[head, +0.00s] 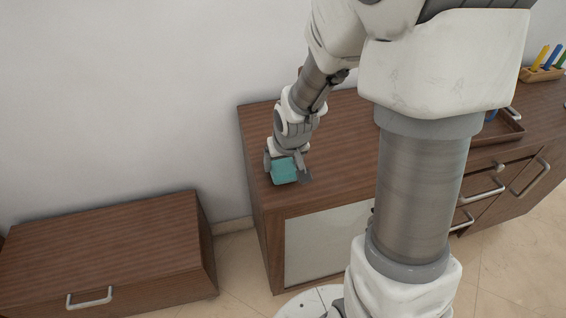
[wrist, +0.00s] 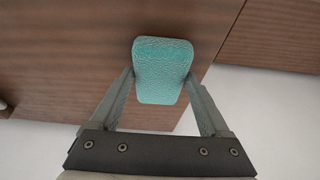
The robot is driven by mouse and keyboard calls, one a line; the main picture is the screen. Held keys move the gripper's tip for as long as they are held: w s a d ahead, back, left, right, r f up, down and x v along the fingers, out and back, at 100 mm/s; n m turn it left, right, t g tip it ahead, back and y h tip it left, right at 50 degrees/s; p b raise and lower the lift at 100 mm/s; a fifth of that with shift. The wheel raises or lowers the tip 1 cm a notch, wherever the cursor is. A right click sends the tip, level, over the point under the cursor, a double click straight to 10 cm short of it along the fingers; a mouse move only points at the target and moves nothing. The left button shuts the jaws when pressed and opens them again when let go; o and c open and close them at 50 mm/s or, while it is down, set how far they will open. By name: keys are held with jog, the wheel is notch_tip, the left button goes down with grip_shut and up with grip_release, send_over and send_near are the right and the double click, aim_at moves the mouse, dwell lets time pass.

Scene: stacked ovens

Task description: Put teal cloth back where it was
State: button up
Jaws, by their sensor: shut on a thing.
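The teal cloth (head: 284,171) is a small rounded block at the left end of the wooden cabinet top (head: 340,140). In the wrist view the cloth (wrist: 163,70) sits between the two fingertips. My gripper (head: 287,168) is shut on it, with one finger on each side, and it also shows in the wrist view (wrist: 162,80). The cloth is at or just above the cabinet top; I cannot tell whether it touches.
A lower wooden cabinet (head: 110,245) with a metal handle stands to the left, its top bare. A brown tray (head: 505,130) and a holder with coloured sticks (head: 541,74) are at the right. The cabinet top around my gripper is clear.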

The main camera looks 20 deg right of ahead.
jog(key=shift+f, duration=0.2)
jog(key=o, duration=1.2)
jog(key=shift+c, duration=0.2)
jog(key=shift+r, duration=0.15)
